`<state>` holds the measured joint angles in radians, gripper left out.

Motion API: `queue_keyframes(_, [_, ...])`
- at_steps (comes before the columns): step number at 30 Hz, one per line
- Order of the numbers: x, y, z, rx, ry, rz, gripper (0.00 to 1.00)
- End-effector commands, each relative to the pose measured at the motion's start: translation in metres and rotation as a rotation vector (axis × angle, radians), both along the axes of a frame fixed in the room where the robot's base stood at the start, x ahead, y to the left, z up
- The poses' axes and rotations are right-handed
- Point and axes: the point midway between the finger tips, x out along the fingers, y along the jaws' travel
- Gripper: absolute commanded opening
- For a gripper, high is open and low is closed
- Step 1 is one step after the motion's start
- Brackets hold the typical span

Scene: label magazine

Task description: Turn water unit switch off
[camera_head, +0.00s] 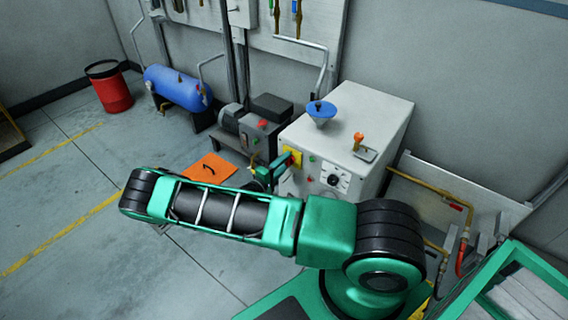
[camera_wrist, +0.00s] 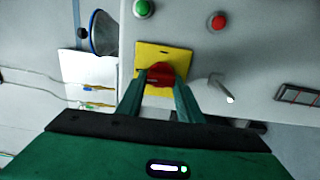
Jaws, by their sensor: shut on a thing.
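The water unit (camera_head: 361,117) is a white cabinet against the back wall. On its front face is a yellow plate (camera_wrist: 178,58) carrying a red switch knob (camera_wrist: 160,73); part of the yellow plate also shows in the head view (camera_head: 296,154). My gripper (camera_wrist: 160,88) has its two green fingers on either side of the red knob and is shut on it. In the head view my gripper (camera_head: 284,160) reaches the left end of the cabinet front and hides much of the knob. The knob's exact setting cannot be told.
A green button (camera_wrist: 142,8) and a red button (camera_wrist: 218,21) sit near the plate. A blue funnel (camera_head: 321,113) and an orange-handled valve (camera_head: 358,141) are on the cabinet top. A grey motor unit (camera_head: 250,128) stands left; an orange floor hatch (camera_head: 208,168) lies below.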

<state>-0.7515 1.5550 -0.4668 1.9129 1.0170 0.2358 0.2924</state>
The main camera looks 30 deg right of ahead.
Motion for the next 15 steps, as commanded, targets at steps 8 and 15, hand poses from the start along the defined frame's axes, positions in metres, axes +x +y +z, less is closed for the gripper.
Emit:
queue_keyframes(8, [0.0026,0.0039,-0.0029,0.008,0.001,0.009,0.45])
queue_keyframes(15, [0.0008,0.0017,-0.0016,0.004,0.000,0.004,0.52])
